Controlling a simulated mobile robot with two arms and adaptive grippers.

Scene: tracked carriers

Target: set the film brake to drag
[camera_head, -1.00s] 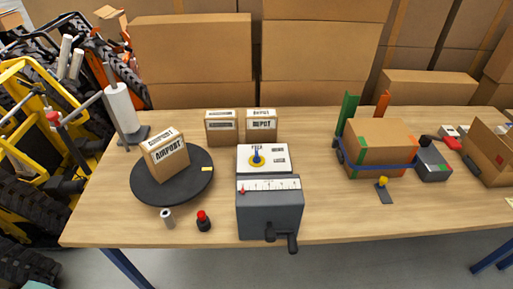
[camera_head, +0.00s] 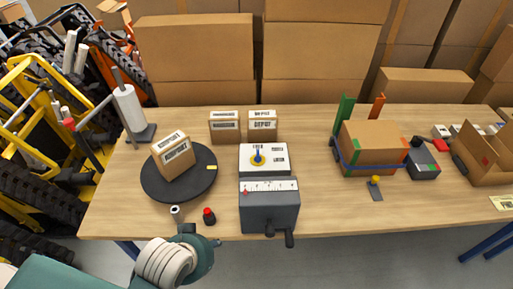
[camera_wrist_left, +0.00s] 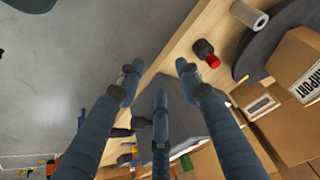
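The film brake looks to be the round yellow dial with a blue lever (camera_head: 257,154) on a white plate (camera_head: 279,151). Its lever points up toward the top label, which seems to read FREE. Two more labels sit at the right; the lower looks like LOCK, the upper is too small to read. The plate lies behind a grey box with a scale and crank (camera_head: 268,208). My left gripper (camera_head: 190,232) is low, in front of the table's edge, left of the grey box. In the left wrist view its fingers (camera_wrist_left: 158,80) are spread and empty. My right gripper is out of view.
A black turntable (camera_head: 180,194) carries a carton (camera_head: 172,155); a film roll on a stand (camera_head: 130,108) is behind it. A small white roll (camera_head: 176,213) and a red-topped knob (camera_head: 209,216) stand near the front edge. Two cartons stand behind the plate. A strapped carton (camera_head: 370,148) is right.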

